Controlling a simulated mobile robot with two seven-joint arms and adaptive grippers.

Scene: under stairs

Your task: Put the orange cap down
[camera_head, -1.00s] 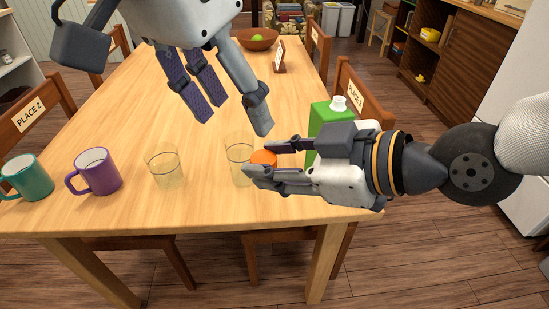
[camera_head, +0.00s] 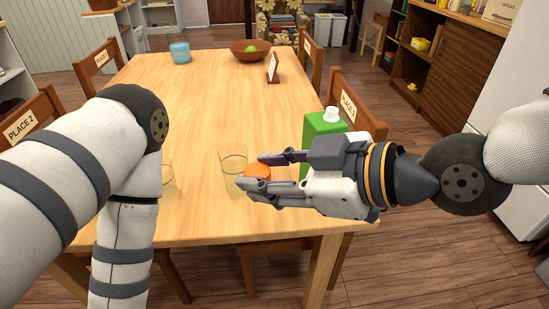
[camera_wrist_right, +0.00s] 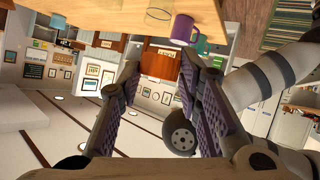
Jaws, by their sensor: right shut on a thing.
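The orange cap (camera_head: 258,172) is held between the fingertips of my right gripper (camera_head: 256,174), over the right front part of the table. The gripper comes in from the right with its fingers pointing left. A clear glass (camera_head: 232,163) stands just behind and left of the fingertips. A green carton (camera_head: 322,126) with a white top stands behind the gripper, its lower part hidden.
The wooden table (camera_head: 205,110) is clear through its middle. A blue cup (camera_head: 180,53), a bowl (camera_head: 250,50) with a green fruit and a small sign (camera_head: 273,68) stand at the far end. A second glass (camera_head: 168,174) is partly behind my left arm. A purple mug (camera_wrist_right: 184,30) shows in the wrist view.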

